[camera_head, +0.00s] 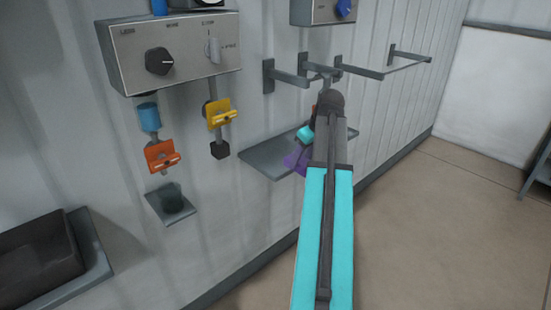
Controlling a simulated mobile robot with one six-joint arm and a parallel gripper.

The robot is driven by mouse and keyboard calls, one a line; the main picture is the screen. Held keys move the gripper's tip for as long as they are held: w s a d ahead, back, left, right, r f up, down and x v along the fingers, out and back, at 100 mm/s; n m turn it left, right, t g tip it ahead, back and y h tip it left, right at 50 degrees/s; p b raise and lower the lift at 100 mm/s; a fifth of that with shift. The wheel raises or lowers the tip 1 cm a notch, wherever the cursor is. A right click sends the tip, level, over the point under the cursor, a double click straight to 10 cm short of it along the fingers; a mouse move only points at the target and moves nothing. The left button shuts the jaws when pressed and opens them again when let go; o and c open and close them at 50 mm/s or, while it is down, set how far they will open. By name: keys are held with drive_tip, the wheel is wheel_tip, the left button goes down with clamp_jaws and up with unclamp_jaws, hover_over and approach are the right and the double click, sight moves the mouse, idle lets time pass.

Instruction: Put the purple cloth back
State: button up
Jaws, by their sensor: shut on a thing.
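The purple cloth (295,161) shows as a small patch just left of my arm, in front of the grey wall shelf (262,160). My gripper (303,146) is at the far end of my arm, mostly hidden behind it, and is shut on the cloth. The cloth is at the shelf's right part; I cannot tell whether it touches the shelf. The rest of the cloth and the fingertips are hidden by my arm.
Grey wall hooks (290,77) and a rail (400,60) stick out above the shelf. A control box (185,75) with a black knob, a yellow lock (218,113) and an orange lock (161,156) are left. A dark bin (40,265) stands lower left.

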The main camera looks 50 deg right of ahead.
drive_tip(key=w+d+p, duration=0.1)
drive_tip(key=w, duration=0.3)
drive_tip(key=w+f, duration=0.1)
drive_tip(key=w, duration=0.4)
drive_tip(key=w+d+p, duration=0.1)
drive_tip(key=w, duration=0.4)
drive_tip(key=shift+d+f+p, duration=0.2)
drive_tip(key=shift+d+p, duration=0.15)
drive_tip(key=shift+w+d, duration=0.2)
drive_tip(key=shift+w, duration=0.6)
drive_tip(key=shift+s+a+f+p, duration=0.15)
drive_tip(key=shift+f+p, duration=0.4)
drive_tip(key=shift+f, duration=1.25)
drive_tip(key=o, duration=0.9)
drive_tip(key=shift+f, duration=0.1)
drive_tip(key=shift+o, duration=0.2)
